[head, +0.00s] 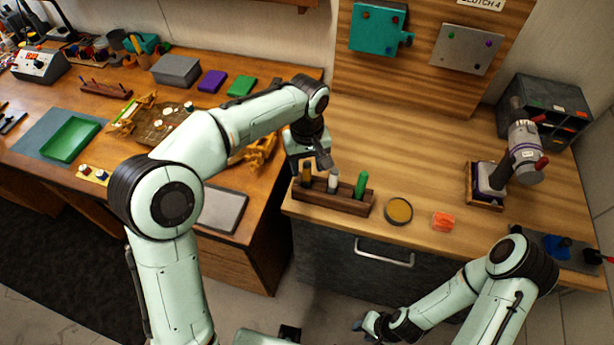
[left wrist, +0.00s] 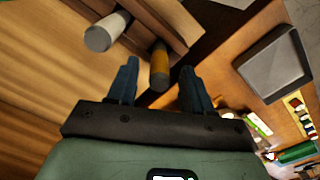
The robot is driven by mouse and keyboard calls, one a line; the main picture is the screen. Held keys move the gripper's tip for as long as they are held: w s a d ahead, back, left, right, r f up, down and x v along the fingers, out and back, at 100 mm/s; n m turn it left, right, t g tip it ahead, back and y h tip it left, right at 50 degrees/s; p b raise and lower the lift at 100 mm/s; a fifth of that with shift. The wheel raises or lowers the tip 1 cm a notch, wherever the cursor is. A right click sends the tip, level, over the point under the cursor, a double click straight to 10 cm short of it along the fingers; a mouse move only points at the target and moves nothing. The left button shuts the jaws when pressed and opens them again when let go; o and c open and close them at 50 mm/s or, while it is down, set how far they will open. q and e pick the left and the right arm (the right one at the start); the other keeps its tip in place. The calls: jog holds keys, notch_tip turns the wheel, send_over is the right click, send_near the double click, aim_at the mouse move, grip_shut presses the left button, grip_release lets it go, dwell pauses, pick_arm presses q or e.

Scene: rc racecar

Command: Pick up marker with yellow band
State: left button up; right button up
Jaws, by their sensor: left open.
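The marker with the yellow band (head: 306,176) stands in the left end of a dark wooden rack (head: 340,205). A white marker (head: 332,181) and a green marker (head: 361,185) stand to its right. My left gripper (head: 309,162) is open just above the yellow-banded marker. In the left wrist view, the yellow-banded marker (left wrist: 159,65) shows end-on between the two blue fingers, apart from both. The white marker (left wrist: 105,33) is outside the fingers, to the left. My right gripper (head: 372,325) is low in front of the cabinet; its fingers are too small to read.
A round amber-topped dish (head: 398,210) and an orange block (head: 443,221) lie right of the rack. A wooden holder (head: 484,190) stands further right. A grey tablet-like slab (head: 222,208) lies on the left desk. The bench behind the rack is clear.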

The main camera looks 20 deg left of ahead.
pick_arm(q)
notch_tip(320, 180, down, 3)
jog(key=shift+r, duration=0.1)
grip_shut()
pick_arm(e)
jog(key=shift+s+f, duration=0.15)
jog(key=shift+f, duration=0.05)
